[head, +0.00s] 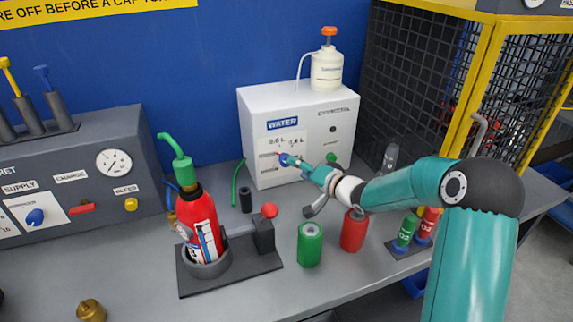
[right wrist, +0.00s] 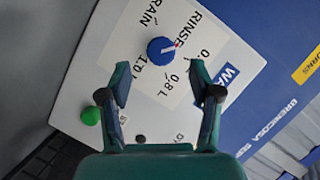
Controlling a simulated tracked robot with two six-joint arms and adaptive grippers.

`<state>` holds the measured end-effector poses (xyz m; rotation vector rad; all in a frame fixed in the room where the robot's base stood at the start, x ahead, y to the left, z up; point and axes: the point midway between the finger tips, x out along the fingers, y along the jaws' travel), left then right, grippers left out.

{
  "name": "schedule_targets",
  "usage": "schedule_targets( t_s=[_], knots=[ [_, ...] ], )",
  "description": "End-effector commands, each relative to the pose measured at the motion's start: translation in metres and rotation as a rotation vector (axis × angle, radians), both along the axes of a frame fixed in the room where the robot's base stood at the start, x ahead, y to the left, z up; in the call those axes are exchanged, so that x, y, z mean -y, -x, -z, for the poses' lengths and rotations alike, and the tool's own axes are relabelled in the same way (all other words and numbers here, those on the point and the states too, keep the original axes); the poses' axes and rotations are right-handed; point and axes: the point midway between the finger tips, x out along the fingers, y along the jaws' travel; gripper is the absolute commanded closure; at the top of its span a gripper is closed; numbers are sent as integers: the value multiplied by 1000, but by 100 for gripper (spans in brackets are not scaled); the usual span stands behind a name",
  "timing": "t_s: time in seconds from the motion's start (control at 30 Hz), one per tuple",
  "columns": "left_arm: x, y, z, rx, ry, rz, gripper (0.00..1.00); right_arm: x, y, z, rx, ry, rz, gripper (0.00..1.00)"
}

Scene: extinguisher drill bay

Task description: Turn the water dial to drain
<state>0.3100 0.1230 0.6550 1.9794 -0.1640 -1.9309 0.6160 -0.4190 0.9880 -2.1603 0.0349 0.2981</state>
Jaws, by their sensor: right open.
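The white water box (head: 263,110) stands against the blue wall and carries a WATER label. Its blue round dial shows in the right wrist view (right wrist: 161,50), with a red and white pointer toward the upper right, near the RINSE label and the label beside it. DRAIN is printed farther up. In the head view the dial (head: 285,159) is partly hidden by my right gripper (head: 305,168). The right gripper is open in the right wrist view (right wrist: 160,72), its two fingertips apart, with the dial just beyond them; contact cannot be told. My left gripper is out of view.
A green button (right wrist: 91,116) sits on the box front. A red extinguisher (head: 203,222) stands in a dark fixture. A green can (head: 310,245) and a red can (head: 353,232) stand below my right arm. A yellow-framed mesh cage (head: 480,80) is at right.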

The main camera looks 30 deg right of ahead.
Motion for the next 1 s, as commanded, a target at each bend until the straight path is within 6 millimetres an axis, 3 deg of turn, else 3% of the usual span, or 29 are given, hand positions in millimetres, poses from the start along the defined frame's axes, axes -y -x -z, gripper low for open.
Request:
schedule_targets(
  t_s=[0.4, 0.77, 0.8, 1.0],
  knots=[
    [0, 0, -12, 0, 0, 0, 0, -6, -55, 12, 1, 0, -1, 37],
    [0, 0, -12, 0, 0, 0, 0, -6, -63, 14, 0, -1, 0, 37],
    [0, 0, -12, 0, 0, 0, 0, -6, -63, 14, 0, -1, 0, 38],
    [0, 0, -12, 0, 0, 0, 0, -6, -63, 14, 0, -1, 1, 72]
  ],
)
